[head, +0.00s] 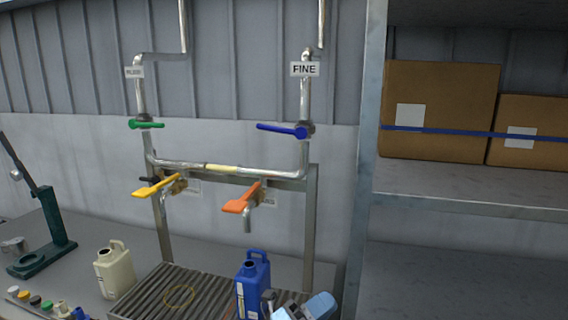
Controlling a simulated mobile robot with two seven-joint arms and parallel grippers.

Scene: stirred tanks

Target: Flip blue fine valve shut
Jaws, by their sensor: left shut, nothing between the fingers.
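The blue valve handle (280,129) sits on the right vertical pipe, just below the white FINE label (305,69). The handle points left from its pivot, nearly level and crosswise to the upright pipe (305,100). My left gripper (268,298) is at the bottom edge of the head view, partly cut off, in front of the blue jug. It is shut and empty, well below the blue handle and apart from it. My right gripper is not in view.
A green handle (146,125) is on the left pipe. Yellow (155,187) and orange (241,198) levers stick out below. A blue jug (252,281) and a cream jug (114,272) stand below. A metal shelf post (369,150) rises at right, beside boxes (440,85).

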